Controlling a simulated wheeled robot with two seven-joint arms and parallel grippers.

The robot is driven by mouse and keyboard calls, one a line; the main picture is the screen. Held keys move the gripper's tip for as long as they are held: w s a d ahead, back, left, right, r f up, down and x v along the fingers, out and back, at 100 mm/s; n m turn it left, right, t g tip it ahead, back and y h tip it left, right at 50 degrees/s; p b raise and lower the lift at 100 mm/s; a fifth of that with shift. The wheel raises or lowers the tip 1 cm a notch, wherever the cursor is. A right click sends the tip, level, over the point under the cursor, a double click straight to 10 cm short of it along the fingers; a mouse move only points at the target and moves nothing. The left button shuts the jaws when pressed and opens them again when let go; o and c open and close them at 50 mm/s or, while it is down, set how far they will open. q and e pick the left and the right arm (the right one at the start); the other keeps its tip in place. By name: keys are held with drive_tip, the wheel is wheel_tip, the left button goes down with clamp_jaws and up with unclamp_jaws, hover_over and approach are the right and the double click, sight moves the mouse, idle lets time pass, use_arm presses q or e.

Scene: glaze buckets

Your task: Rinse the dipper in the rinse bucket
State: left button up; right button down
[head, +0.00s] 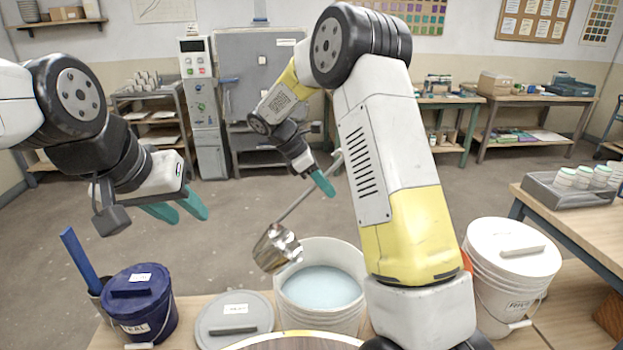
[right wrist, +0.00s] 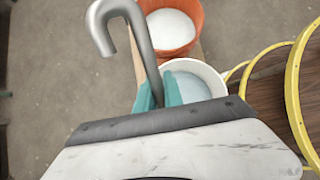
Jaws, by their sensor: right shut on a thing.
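The dipper (head: 275,248) has a shiny metal cup and a long thin handle. My right gripper (head: 324,181) is shut on the handle; the hooked handle end (right wrist: 110,22) sticks out past the teal fingers in the right wrist view. The cup hangs tilted at the left rim of an open white bucket (head: 349,322) holding pale blue liquid; whether it touches the rim is unclear. That bucket also shows in the right wrist view (right wrist: 214,76); its label is not visible. My left gripper (head: 176,209) is empty, its fingers apart, above the left side.
A lidded blue bucket (head: 145,308) and a grey lid (head: 234,318) are at the left. A lidded white bucket (head: 512,262) stands at the right. An orange bucket (right wrist: 176,32) with whitish liquid is mostly hidden behind my right arm in the head view.

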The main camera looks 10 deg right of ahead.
drive_tip(key=d+f+y, duration=0.8)
drive_tip(key=d+f, duration=0.1)
drive_tip(key=f, duration=0.5)
drive_tip(key=shift+w+f+g+y, duration=0.2)
drive_tip(key=shift+f+g+y, duration=0.1)
drive_tip(key=shift+f+y, duration=0.1)
idle(0.4)
drive_tip(key=shift+d, duration=0.15)
idle(0.6)
